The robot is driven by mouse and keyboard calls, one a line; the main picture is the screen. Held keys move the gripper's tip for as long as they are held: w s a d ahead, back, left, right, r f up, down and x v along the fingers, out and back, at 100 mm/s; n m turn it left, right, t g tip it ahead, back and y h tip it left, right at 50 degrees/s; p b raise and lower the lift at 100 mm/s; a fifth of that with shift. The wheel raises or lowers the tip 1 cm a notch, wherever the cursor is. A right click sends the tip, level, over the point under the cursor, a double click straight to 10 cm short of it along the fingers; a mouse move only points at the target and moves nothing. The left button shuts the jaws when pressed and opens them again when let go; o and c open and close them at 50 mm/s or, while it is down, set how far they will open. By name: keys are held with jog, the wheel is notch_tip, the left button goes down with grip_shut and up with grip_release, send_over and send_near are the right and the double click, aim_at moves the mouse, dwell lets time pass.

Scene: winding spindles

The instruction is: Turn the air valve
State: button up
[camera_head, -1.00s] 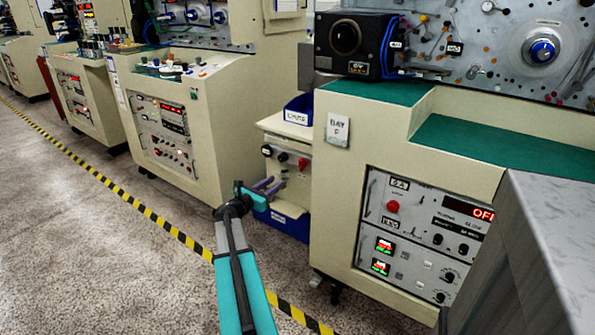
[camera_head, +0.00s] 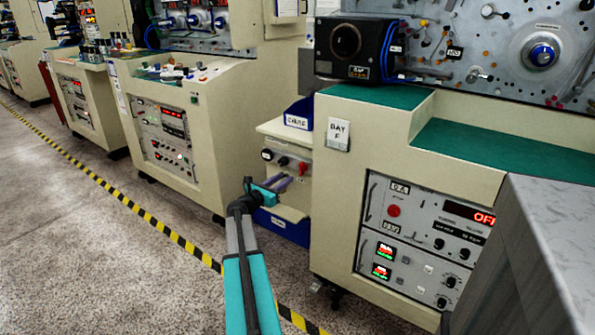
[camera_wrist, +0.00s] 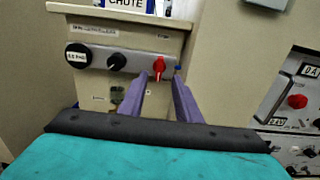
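A small control panel (camera_head: 285,160) sits on the cream cabinet between two large machines. It carries a red lever handle (camera_head: 303,168), likely the air valve, with a black knob (camera_head: 283,161) to its left. In the wrist view the red handle (camera_wrist: 159,67) points down and shows between the tips of my two purple fingers, with the black knob (camera_wrist: 117,62) and a round gauge (camera_wrist: 77,56) further left. My gripper (camera_wrist: 161,76) is open, with a clear gap between its fingers. In the head view my gripper (camera_head: 281,184) is just below and left of the handle; contact cannot be told.
A blue chute bin (camera_head: 298,115) stands on the cabinet top, and another blue bin (camera_head: 285,226) is below. The bay F machine (camera_head: 334,190) rises close on the right. Another console (camera_head: 222,120) stands left. The floor is open beyond a yellow-black tape line (camera_head: 150,217).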

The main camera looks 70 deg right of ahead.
aim_at(300, 167)
jog(key=shift+b+x, duration=0.35)
jog(key=shift+x, duration=4.8)
grip_shut()
